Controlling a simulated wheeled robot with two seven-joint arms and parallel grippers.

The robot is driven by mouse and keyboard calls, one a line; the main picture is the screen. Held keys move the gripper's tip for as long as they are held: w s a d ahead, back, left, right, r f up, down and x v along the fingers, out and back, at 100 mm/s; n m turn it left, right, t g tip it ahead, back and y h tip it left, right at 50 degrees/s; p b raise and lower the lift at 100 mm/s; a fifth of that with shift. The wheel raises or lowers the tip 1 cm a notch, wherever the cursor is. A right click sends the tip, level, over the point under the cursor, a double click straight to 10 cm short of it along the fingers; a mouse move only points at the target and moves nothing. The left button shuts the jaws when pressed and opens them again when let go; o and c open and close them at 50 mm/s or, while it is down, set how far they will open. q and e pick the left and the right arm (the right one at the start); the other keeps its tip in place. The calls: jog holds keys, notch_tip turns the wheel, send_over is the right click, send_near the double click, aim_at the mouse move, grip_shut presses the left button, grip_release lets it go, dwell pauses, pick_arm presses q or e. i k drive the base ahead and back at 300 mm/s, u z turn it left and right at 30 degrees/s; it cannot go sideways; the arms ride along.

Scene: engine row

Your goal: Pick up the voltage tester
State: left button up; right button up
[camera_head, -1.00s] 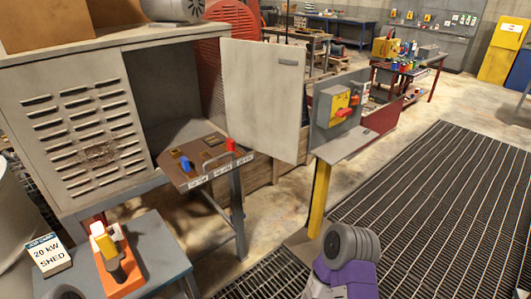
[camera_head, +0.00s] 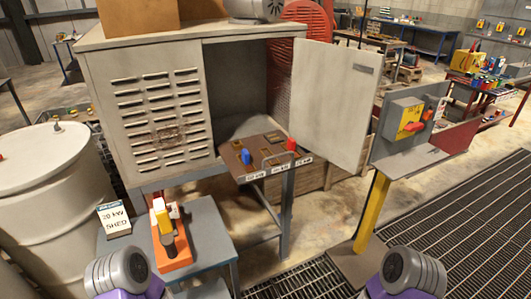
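A yellow, white and dark device (camera_head: 162,215) stands in an orange base (camera_head: 176,252) on the small grey-blue table (camera_head: 205,222) at the lower left. It looks like the voltage tester, but it is too small to be sure. Grey and purple parts of my two arms show at the bottom edge, one left and one right of the middle. My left arm part is close in front of the small table. Neither gripper's fingers are in view, and nothing is seen to touch the device.
A white "20 kW SHED" sign (camera_head: 114,217) stands beside the orange base. A pale drum (camera_head: 50,185) is to the left. Behind is a grey cabinet (camera_head: 150,60) with an open door (camera_head: 330,105) and a panel (camera_head: 248,170) with blue and red pieces. A yellow post (camera_head: 372,212) stands right.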

aim_at(162, 215)
jog(key=k, duration=0.45)
jog(key=z, duration=0.45)
jog(key=i, duration=0.55)
jog(key=u, duration=1.85)
